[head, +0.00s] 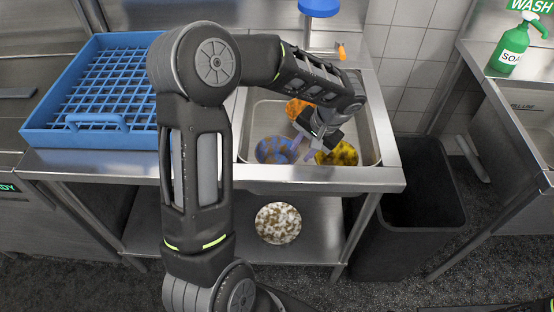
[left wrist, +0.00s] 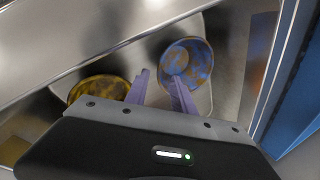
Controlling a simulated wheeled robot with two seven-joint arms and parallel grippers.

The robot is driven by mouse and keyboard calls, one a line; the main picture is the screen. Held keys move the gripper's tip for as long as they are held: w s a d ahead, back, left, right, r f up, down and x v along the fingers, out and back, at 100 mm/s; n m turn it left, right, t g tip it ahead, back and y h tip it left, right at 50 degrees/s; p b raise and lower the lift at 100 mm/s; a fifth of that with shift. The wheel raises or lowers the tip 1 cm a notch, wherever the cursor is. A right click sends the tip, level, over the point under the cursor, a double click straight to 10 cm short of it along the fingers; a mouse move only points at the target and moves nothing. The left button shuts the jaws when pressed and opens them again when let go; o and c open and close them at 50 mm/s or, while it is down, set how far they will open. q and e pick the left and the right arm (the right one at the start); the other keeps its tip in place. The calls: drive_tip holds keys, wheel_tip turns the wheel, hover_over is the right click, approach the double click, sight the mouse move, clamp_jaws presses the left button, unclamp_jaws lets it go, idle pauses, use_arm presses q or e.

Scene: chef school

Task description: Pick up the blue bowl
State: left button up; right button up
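The blue bowl (head: 268,150), stained with brown patches, sits in the steel sink basin, at its front left in the head view. My left gripper (head: 304,152) is over the basin, at the bowl's right side, and partly covers it. In the left wrist view, the blue bowl (left wrist: 197,58) lies beyond the fingertips. The two purple fingers (left wrist: 159,80) are apart with nothing seen between them. The right fingertip overlaps the bowl's near edge in the picture; I cannot tell whether they touch. My right gripper is not in view.
A yellow stained bowl (head: 345,154) and an orange stained dish (head: 296,107) share the sink (head: 375,130). A blue dish rack (head: 45,128) stands on the counter to the left. A speckled plate (head: 278,223) lies on the shelf below. A dark bin (head: 415,240) stands right.

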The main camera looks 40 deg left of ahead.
sight(295, 159)
use_arm(q)
drive_tip(key=shift+x, duration=1.35)
drive_tip(key=shift+p+x, duration=0.95)
drive_tip(key=shift+x, duration=1.6)
drive_tip(key=shift+s, duration=0.1)
clamp_jaws()
